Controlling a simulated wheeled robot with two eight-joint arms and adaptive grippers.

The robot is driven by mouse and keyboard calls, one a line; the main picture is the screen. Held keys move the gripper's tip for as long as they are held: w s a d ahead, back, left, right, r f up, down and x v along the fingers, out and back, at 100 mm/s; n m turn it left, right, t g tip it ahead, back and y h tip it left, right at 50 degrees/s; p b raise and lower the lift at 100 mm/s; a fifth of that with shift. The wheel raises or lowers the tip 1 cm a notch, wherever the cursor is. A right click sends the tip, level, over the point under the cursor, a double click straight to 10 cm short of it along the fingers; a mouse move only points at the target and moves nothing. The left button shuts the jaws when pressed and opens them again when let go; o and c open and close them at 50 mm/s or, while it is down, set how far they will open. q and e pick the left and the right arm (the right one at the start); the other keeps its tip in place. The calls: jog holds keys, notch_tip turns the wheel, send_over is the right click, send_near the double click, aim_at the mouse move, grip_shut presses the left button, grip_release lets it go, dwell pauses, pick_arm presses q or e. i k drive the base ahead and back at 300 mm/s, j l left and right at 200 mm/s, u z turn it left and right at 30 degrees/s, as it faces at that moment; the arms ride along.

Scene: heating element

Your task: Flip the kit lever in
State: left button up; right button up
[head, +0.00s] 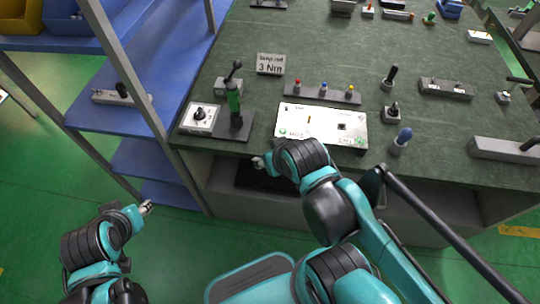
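A white panel (325,122) with green markings lies near the front edge of the workbench. A small orange upright piece (308,119) and a small dark piece (342,127) are on it; I cannot tell which is the kit lever. My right gripper (258,162) is just in front of the bench edge, below and left of the panel, apart from it. My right wrist covers part of the panel's front edge. My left gripper (147,206) is low over the floor, left of the bench and far from the panel. Both are too small to read as open or shut.
A blue shelf (135,112) is at the left.

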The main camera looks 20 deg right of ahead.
aim_at(237, 65)
jog(key=i+l+u, duration=0.1)
jog(key=l+u, duration=0.2)
jog(key=u, duration=0.2)
jog(key=i+l+u, duration=0.1)
jog(key=l+u, duration=0.35)
jog(key=j, duration=0.1)
